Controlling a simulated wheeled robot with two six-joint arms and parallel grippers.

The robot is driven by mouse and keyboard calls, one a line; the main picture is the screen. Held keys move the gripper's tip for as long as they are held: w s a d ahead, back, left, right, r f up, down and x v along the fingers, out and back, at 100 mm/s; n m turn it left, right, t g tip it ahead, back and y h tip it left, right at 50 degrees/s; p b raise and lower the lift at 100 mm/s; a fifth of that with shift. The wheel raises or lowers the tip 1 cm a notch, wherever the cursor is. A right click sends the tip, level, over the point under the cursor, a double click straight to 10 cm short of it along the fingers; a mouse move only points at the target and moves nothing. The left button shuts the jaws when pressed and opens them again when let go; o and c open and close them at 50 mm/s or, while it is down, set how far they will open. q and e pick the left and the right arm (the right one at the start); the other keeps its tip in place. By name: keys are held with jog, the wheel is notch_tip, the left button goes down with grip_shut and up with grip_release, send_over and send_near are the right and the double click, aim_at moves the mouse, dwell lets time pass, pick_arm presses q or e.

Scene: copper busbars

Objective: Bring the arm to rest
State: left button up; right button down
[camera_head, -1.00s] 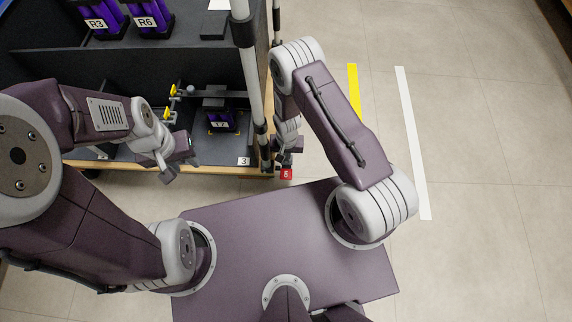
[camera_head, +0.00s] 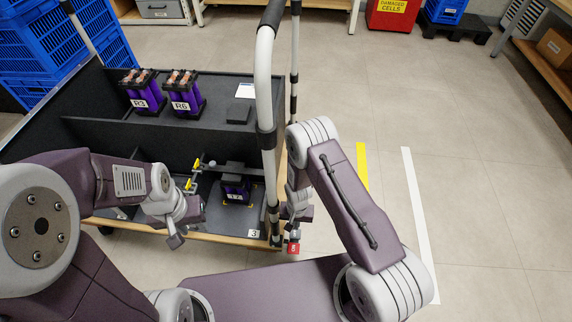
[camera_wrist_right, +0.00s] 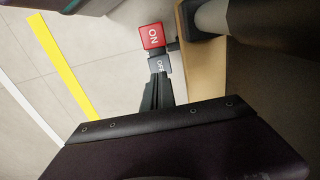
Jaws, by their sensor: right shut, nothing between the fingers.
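Both of my arms show in the head view. My left gripper (camera_head: 178,240) hangs in front of the open lower bay of the black cart (camera_head: 150,231); its jaws are too small to read. My right gripper (camera_head: 296,226) points down beside the cart's front right corner post, just above a red tag. In the right wrist view my right gripper's black fingers (camera_wrist_right: 157,88) are shut and empty. Their tips lie close to a grey OFF piece (camera_wrist_right: 159,64) under a red ON piece (camera_wrist_right: 152,37); I cannot tell whether they touch.
Purple battery modules R3 (camera_head: 143,95) and R6 (camera_head: 183,95) stand on the cart's upper shelf; another module (camera_head: 236,188) sits in its lower bay. Blue crates (camera_head: 50,50) stand at the left. Floor right of the yellow stripe (camera_head: 362,165) is clear.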

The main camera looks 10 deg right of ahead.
jog(key=w+d+r+t+p, duration=0.1)
jog(key=w+r, duration=0.3)
jog(key=r, duration=0.3)
jog(key=w+d+r+m+t+p, duration=0.1)
jog(key=w+r+t, duration=0.15)
jog(key=r, duration=0.35)
jog(key=w+r+p, duration=0.1)
jog(key=w+r, duration=0.3)
jog(key=r, duration=0.3)
jog(key=s+d+r+p, duration=0.1)
jog(key=s+d+r, duration=0.1)
jog(key=s+r, duration=0.35)
jog(key=s+d+r, duration=0.2)
jog(key=d+r, duration=0.1)
jog(key=r, duration=0.6)
jog(key=s+f+n+g, duration=0.2)
jog(key=s+n, duration=0.1)
jog(key=s, duration=0.9)
notch_tip(320, 180, up, 38)
jog(key=n+p, duration=0.1)
jog(key=p, duration=3.7)
jog(key=shift+w+r, duration=0.2)
jog(key=shift+w, duration=0.15)
